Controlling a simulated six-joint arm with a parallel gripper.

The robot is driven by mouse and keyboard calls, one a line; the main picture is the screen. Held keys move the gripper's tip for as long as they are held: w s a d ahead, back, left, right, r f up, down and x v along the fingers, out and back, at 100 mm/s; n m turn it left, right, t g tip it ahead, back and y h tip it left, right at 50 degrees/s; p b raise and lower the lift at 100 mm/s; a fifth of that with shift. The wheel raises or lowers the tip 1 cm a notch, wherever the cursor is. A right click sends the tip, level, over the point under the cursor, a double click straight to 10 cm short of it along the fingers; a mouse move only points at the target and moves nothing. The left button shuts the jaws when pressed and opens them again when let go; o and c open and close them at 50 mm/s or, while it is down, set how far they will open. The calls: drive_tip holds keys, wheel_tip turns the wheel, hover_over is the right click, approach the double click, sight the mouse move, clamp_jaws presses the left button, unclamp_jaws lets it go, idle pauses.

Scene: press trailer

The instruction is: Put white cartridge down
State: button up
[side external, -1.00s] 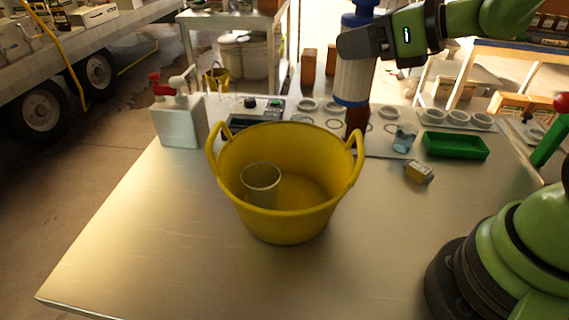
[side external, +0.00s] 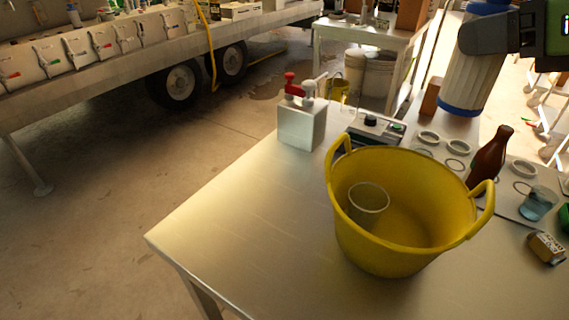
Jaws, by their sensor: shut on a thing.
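The white cartridge (side external: 471,68) has blue bands at its top and bottom and hangs upright at the upper right of the side view. My gripper (side external: 490,33) is shut on its upper part, and the gripper body is cut by the right edge. The cartridge's lower end appears above the level of the bench, with a brown bottle below and right of it in the picture. How high it is over the surface I cannot tell.
A yellow tub (side external: 375,245) holding a cup (side external: 368,203) stands on the metal bench (side external: 240,220). The bench's left part is clear.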

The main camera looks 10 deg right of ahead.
drive_tip(key=s+a+n+g+y, duration=0.2)
drive_tip(key=a+n+g+y, duration=0.15)
drive_tip(key=a, duration=1.05)
drive_tip(key=s+a+n+g+y, duration=0.2)
drive_tip(key=a+n+y, duration=0.15)
drive_tip(key=a, duration=1.05)
wheel_tip(320, 180, down, 24)
drive_tip(key=h, duration=0.1)
drive_tip(key=shift+a, duration=0.2)
drive_tip(key=shift+w, duration=0.1)
drive_tip(key=shift+f, duration=0.6)
drive_tip(key=o, duration=1.1)
drive_tip(key=shift+o, duration=0.2)
